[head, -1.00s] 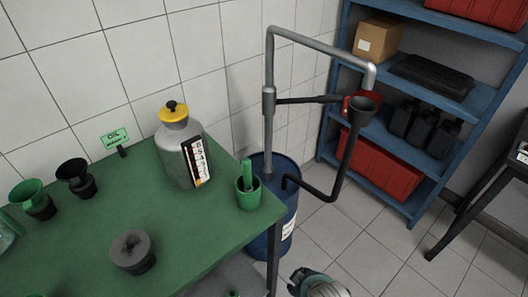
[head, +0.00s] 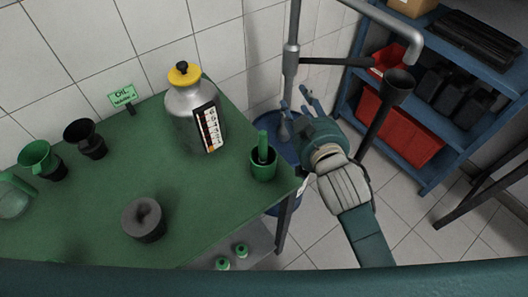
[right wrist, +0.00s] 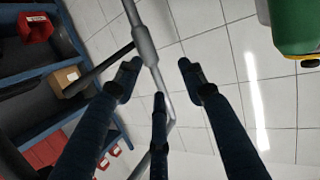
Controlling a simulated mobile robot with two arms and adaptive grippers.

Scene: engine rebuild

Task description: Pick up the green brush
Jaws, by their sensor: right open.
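The green brush (head: 262,145) stands upright in a small green cup (head: 263,168) near the right corner of the green table (head: 205,225). Only its upper part shows above the rim. My right gripper (head: 297,106) is just beyond the table's right edge, to the right of the cup, apart from it and empty. In the right wrist view its fingers (right wrist: 158,80) are spread with nothing between them. My left gripper is not in view.
A silver bottle with a yellow cap (head: 190,112) stands left of the cup. A blue drum (head: 283,130) and a metal pipe (head: 291,55) are behind my right gripper. Blue shelves (head: 450,130) stand at the right. Funnels (head: 85,138) and a dark round part (head: 143,219) are farther left.

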